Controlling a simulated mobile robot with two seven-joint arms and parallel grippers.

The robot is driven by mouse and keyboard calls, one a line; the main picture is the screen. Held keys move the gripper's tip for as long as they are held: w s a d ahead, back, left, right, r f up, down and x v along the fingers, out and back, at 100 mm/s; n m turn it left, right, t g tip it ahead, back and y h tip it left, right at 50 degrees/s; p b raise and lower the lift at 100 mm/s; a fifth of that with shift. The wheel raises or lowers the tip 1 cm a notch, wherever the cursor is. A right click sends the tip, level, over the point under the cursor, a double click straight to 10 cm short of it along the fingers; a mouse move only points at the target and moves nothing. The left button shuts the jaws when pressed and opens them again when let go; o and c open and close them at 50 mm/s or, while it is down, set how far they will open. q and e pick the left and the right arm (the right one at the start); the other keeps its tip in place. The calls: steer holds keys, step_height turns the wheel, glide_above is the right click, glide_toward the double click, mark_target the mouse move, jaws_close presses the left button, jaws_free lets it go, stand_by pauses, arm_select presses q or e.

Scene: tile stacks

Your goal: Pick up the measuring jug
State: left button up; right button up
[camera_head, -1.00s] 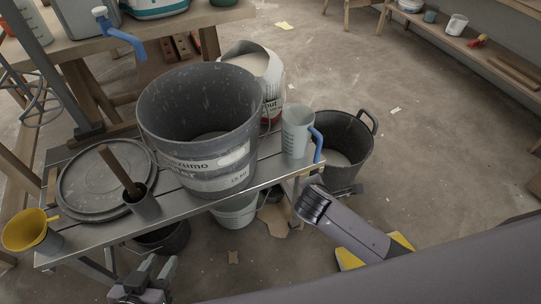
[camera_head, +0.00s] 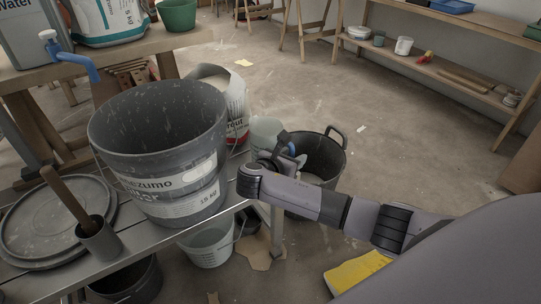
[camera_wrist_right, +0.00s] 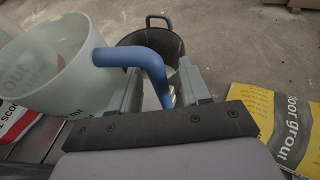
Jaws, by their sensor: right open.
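The measuring jug (camera_head: 264,131) is pale and translucent with a blue handle. It stands at the right end of the slatted bench, partly hidden by my right gripper (camera_head: 287,150). In the right wrist view the jug (camera_wrist_right: 62,68) fills the upper left, and its blue handle (camera_wrist_right: 146,62) bends down between the two fingers of my right gripper (camera_wrist_right: 160,80). The fingers are apart, one on each side of the handle's lower part. Whether either finger touches it cannot be told. My left gripper is out of view.
A large dark bucket (camera_head: 160,120) stands on the bench left of the jug. A white grout bucket (camera_head: 237,100) is behind it. A black tub (camera_head: 318,155) stands on the floor behind my gripper. A yellow grout bag (camera_head: 357,270) lies at lower right. Open floor lies beyond.

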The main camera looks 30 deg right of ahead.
steer(key=shift+x, duration=0.9)
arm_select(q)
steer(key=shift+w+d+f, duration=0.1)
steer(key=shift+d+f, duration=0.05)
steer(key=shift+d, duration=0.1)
arm_select(e)
jaws_close()
steer(key=shift+r, duration=0.1)
